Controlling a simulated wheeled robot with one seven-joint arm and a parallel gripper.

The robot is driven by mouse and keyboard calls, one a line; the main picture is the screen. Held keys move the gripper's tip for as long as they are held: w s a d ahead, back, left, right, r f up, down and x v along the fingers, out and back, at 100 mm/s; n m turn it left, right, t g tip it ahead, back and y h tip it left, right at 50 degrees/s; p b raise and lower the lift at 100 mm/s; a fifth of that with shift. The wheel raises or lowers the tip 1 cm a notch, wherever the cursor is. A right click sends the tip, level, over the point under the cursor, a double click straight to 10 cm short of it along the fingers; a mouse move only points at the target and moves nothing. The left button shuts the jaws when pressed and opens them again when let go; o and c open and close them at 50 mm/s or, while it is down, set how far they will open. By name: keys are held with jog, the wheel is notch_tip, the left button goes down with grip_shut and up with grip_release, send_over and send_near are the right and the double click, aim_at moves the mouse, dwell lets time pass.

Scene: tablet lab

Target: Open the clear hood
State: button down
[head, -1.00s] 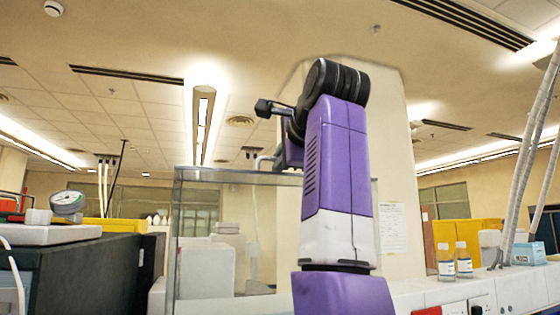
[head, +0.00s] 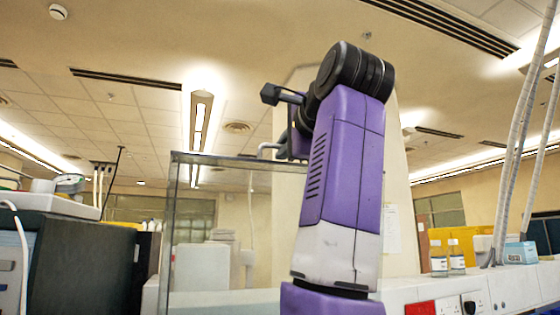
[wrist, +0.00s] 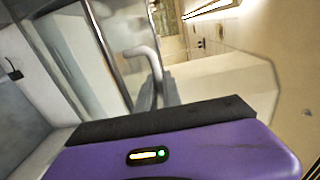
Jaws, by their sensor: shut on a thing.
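The clear hood (head: 225,160) is a transparent box with a greenish top edge, left of my purple arm in the head view. Its bent grey handle (head: 268,148) shows at the top edge, beside my wrist. In the wrist view the handle (wrist: 145,52) curves up from between the fingers of my gripper (wrist: 158,92). The gripper is shut on the handle. The clear panel (wrist: 105,45) lies left of it in that view. My arm hides the hood's right side in the head view, and the fingers are hard to make out there.
A dark bench unit (head: 85,265) stands at the left, close to the hood. Pale tubes (head: 510,130) hang at the far right. The space above the hood is open.

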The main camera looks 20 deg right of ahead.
jog(key=s+f+t+b, duration=0.1)
jog(key=s+f+b, duration=0.3)
jog(key=s+b, duration=0.1)
jog(key=shift+s+t, duration=0.3)
jog(key=shift+s, duration=0.15)
jog(key=c, duration=1.8)
grip_release()
